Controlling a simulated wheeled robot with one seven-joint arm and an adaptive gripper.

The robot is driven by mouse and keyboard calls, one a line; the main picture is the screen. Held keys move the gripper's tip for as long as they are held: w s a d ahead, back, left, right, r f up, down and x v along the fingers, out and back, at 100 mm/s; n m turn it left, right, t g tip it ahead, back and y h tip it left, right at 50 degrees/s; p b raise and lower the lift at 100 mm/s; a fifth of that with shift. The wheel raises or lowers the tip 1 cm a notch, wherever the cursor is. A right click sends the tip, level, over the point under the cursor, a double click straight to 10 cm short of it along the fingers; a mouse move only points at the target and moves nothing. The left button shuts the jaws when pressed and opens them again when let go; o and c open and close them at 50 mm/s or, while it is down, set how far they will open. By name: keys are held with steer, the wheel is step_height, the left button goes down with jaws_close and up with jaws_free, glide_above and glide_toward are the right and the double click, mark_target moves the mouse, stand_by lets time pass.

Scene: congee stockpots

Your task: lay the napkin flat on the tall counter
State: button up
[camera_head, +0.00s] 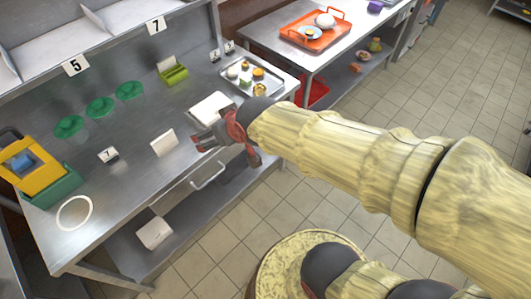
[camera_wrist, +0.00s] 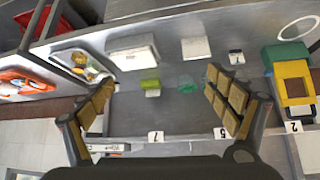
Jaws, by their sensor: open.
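The near steel counter (camera_head: 125,128) runs along the left in the head view. A flat white piece (camera_head: 210,108) lies on it, just beyond my gripper (camera_head: 208,140); it also shows in the wrist view (camera_wrist: 134,50). A smaller white folded piece (camera_head: 163,143) lies to its left and shows in the wrist view too (camera_wrist: 195,47). Another white item (camera_head: 155,232) is on the shelf below. I cannot tell which of these is the napkin. My gripper is open and empty above the counter's front edge, its two fingers wide apart in the wrist view (camera_wrist: 162,82).
A metal tray (camera_head: 252,78) with small items stands right of the white piece. A green holder (camera_head: 173,73), green discs (camera_head: 100,108), a white ring (camera_head: 74,212) and a yellow-green bin (camera_head: 40,170) are also there. A second counter (camera_head: 283,42) holds an orange tray (camera_head: 314,44).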

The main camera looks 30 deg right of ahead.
steer(key=s+d+r+g, duration=0.1)
steer(key=s+d+r, duration=0.1)
steer(key=s, duration=0.5)
steer(key=s+d+r+m+g+h, duration=0.1)
steer(key=s+d+r, duration=0.1)
steer(key=s, duration=0.6)
steer(key=shift+s+d+r+g, duration=0.15)
steer(key=shift+d+g, duration=0.2)
steer(key=shift+g, duration=0.05)
